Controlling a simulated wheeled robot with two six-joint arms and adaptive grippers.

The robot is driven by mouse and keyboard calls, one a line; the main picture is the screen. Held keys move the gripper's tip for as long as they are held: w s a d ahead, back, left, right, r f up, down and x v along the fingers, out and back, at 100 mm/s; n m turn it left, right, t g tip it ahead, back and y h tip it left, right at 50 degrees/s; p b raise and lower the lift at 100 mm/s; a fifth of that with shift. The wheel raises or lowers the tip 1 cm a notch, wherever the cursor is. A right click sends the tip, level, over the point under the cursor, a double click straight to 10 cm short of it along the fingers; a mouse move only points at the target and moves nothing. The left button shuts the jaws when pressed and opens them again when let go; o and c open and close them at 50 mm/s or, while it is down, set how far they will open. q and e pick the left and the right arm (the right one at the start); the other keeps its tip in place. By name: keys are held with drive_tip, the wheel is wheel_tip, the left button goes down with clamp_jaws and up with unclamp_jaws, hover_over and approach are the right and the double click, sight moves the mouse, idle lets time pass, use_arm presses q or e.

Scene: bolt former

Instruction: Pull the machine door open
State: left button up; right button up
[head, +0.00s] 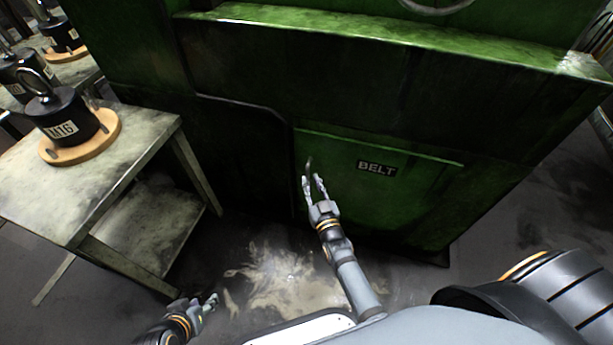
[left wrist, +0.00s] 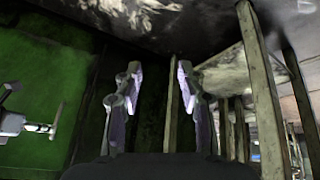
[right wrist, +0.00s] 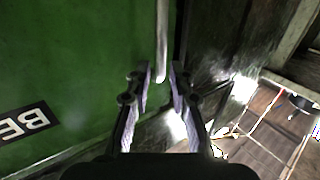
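The machine door is a green panel (head: 400,200) with a black "BELT" label (head: 377,168), low on the green machine; it looks shut. Its slim handle (head: 309,162) stands near the door's left edge and shows as a pale vertical bar in the right wrist view (right wrist: 161,40). My right gripper (head: 314,180) is open at the handle. In the right wrist view the bar's lower end lies between the two fingertips (right wrist: 159,72); whether they touch it I cannot tell. My left gripper (head: 212,300) is open and empty, low at the left, away from the door.
A worn metal table (head: 60,190) stands left of the machine, bearing a black "M16" container (head: 60,118) on a round wooden base (head: 102,138). A ledge (head: 400,38) crosses the machine above the door. Stained floor (head: 275,280) lies open before the door.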

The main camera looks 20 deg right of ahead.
sight(308, 174)
drive_tip(key=shift+w+f+b, duration=0.1)
drive_tip(key=shift+w+b, duration=0.25)
drive_tip(key=shift+w, duration=0.65)
drive_tip(key=shift+w+b, duration=0.4)
drive_tip(key=shift+w, duration=0.7)
use_arm(q)
drive_tip(key=w+a+r+t, duration=0.1)
drive_tip(key=w+r+t, duration=0.6)
drive_tip(key=w+r, duration=0.5)
use_arm(e)
drive_tip(key=shift+w, duration=0.15)
use_arm(q)
drive_tip(key=shift+f, duration=0.1)
use_arm(e)
clamp_jaws()
